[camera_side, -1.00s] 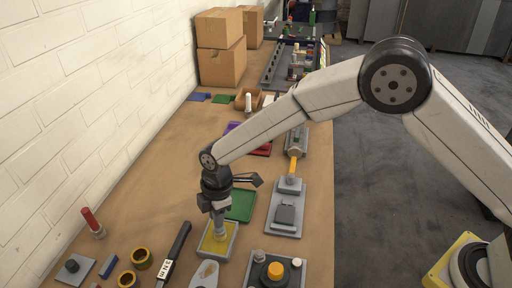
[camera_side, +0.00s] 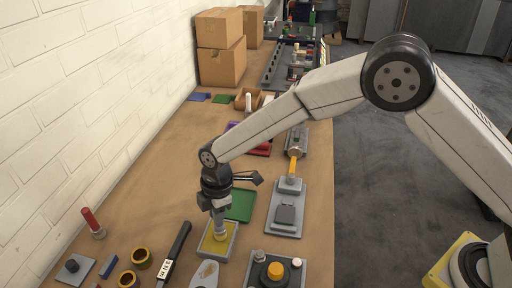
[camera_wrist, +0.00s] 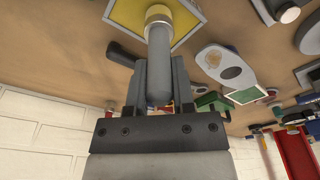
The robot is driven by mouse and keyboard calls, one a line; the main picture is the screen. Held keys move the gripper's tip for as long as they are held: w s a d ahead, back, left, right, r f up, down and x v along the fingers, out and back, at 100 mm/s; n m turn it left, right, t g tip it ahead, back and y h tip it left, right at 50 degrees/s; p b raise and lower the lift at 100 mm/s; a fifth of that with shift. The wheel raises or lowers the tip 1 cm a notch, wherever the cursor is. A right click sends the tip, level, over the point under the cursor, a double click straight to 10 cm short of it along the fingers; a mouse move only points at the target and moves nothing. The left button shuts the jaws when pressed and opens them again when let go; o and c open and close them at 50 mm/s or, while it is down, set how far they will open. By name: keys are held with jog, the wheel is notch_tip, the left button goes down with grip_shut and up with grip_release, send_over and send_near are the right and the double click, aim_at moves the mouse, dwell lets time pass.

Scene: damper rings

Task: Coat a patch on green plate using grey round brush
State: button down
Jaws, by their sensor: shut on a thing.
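My gripper (camera_side: 217,203) is shut on the grey round brush (camera_side: 220,228), which it holds upright with the head down. The brush also shows in the wrist view (camera_wrist: 158,60), between the fingers. The brush head is at a grey tray (camera_side: 205,257) with a yellow inside; I cannot tell how firmly it touches the yellow surface. The green plate (camera_side: 241,205) lies flat on the bench just behind and right of the brush, partly hidden by my gripper. I see no coated patch on its visible part.
A grey fixture (camera_side: 288,224) stands right of the green plate, and a box with an orange button (camera_side: 275,271) is in front of it.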

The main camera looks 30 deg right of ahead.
jog(key=shift+r, duration=3.2)
jog(key=shift+d, duration=0.1)
jog(key=s+d+m, duration=0.3)
jog(key=d+m, duration=0.6)
jog(key=d, duration=0.5)
jog(key=s+d+m+t+h, duration=0.1)
jog(key=s+d+m, duration=0.2)
jog(key=d+m, duration=0.6)
jog(key=d, duration=0.6)
jog(key=shift+d, duration=0.15)
jog(key=shift+f, duration=0.1)
jog(key=a+r, duration=0.1)
jog(key=a, duration=1.2)
jog(key=shift+w+r, duration=0.15)
jog(key=shift+r, duration=0.2)
